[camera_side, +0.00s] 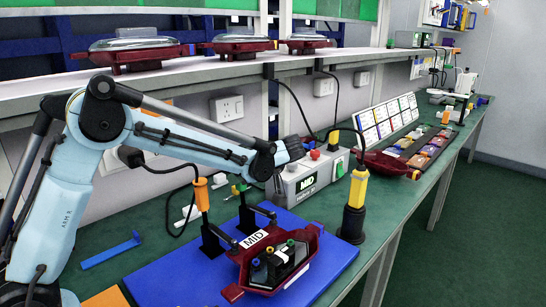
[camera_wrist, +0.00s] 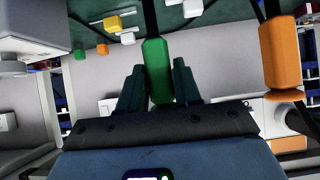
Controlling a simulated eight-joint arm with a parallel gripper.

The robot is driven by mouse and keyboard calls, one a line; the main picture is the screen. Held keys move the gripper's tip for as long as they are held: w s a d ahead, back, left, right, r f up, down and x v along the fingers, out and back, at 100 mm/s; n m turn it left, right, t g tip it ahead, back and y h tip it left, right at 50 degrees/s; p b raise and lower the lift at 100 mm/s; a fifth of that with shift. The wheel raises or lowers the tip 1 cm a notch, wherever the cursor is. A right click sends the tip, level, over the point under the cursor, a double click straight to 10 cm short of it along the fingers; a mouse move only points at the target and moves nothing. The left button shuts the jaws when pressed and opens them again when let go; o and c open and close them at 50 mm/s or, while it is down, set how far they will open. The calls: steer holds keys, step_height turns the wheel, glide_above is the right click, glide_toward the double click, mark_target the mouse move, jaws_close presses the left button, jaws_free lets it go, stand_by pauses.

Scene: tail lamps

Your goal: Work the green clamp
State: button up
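The green clamp's handle (camera_wrist: 157,70) stands upright in the wrist view, between the two dark fingers of my gripper (camera_wrist: 160,80). In the side view only a little green (camera_side: 240,188) shows below my wrist; my fingers are hidden there. The black clamp arms reach over a red lamp (camera_side: 274,262) marked MID on a blue board (camera_side: 175,272). A second clamp has an orange handle (camera_side: 201,194), upright to the left; it also shows at right in the wrist view (camera_wrist: 280,55).
A grey control box (camera_side: 308,180) stands behind the blue board. A yellow-handled tool (camera_side: 356,190) stands upright in a black holder to the right. Red lamps (camera_side: 138,52) sit on the shelf above. Black cables hang nearby. A blue bracket (camera_side: 110,250) lies at left.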

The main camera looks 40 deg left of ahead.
steer(key=o, duration=0.3)
steer(key=v, duration=1.2)
stand_by(0.3)
steer(key=s+f+m+t+h, duration=0.2)
steer(key=s+m+h, duration=0.1)
steer(key=s+m, duration=0.2)
steer(key=s+f+m+t+h, duration=0.2)
steer(key=s+f+m+h, duration=0.1)
steer(key=s+m, duration=0.3)
steer(key=s+d+f+m+t+h, duration=0.1)
steer(key=s+f+m+t+h, duration=0.1)
steer(key=m, duration=0.5)
steer(key=shift+s+f+t+h, duration=0.15)
steer(key=shift+s+t+h, duration=0.45)
steer(key=shift+s+h, duration=0.95)
